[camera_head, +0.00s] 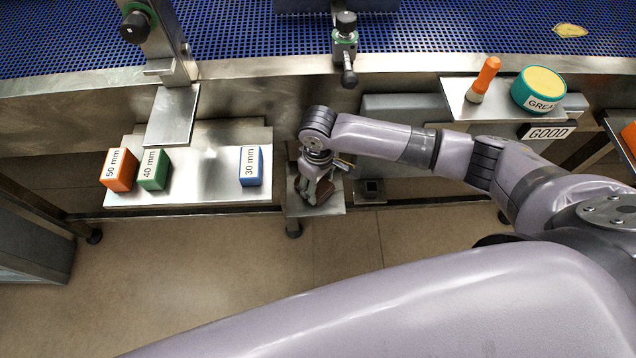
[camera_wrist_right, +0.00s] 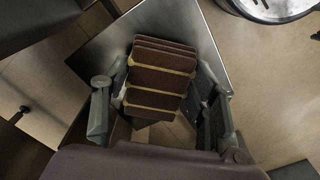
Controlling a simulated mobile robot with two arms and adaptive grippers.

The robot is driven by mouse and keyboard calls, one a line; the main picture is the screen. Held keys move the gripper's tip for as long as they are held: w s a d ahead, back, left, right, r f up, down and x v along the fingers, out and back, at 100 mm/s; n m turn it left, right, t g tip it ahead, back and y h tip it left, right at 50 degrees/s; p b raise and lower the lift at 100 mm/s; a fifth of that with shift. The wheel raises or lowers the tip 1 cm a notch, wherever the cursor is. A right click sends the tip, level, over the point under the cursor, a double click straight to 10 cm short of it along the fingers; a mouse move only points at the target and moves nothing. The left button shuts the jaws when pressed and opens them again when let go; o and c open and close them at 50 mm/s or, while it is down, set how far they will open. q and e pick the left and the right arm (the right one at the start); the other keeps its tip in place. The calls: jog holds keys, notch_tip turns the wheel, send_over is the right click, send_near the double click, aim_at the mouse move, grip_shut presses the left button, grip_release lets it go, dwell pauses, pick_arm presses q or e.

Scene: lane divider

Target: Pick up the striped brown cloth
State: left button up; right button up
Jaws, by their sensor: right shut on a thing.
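The striped brown cloth (camera_wrist_right: 160,78), dark brown with tan bands and folded in layers, is between the two fingers of my right gripper (camera_wrist_right: 160,112) in the right wrist view. The fingers press on its left and right sides. In the head view, my right gripper (camera_head: 314,188) points down over a small metal shelf, and a brown bit of the cloth (camera_head: 325,191) shows beside its fingers. The small metal shelf (camera_head: 332,209) is under the cloth; I cannot tell whether they touch. My left gripper is not in view.
A metal shelf (camera_head: 200,196) at left holds orange (camera_head: 120,170), green (camera_head: 154,170) and blue (camera_head: 251,167) blocks. At right, a shelf holds an orange-capped stick (camera_head: 485,78) and a green grease tin (camera_head: 538,90). A blue mesh conveyor (camera_head: 450,35) runs behind. The floor in front is clear.

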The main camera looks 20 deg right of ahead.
jog(key=shift+r, duration=0.5)
jog(key=shift+s+a+r, duration=0.1)
jog(key=shift+s+r, duration=0.1)
jog(key=shift+r, duration=0.25)
jog(key=shift+s+r, duration=0.15)
jog(key=shift+r, duration=0.3)
jog(key=s+a, duration=0.2)
jog(key=s, duration=0.6)
jog(key=s+a, duration=0.3)
jog(key=s, duration=0.6)
jog(key=w+d+r+m, duration=0.2)
jog(key=w+d+r, duration=0.1)
jog(key=r, duration=0.4)
jog(key=w+d+r+m, duration=0.2)
jog(key=w+d+r, duration=0.1)
jog(key=r, duration=0.4)
jog(key=w+d+r+m, duration=0.1)
jog(key=w+d+r, duration=0.3)
jog(key=r, duration=0.3)
jog(key=shift+w+r+m, duration=0.15)
jog(key=shift+w+m, duration=0.05)
jog(key=shift+m, duration=0.2)
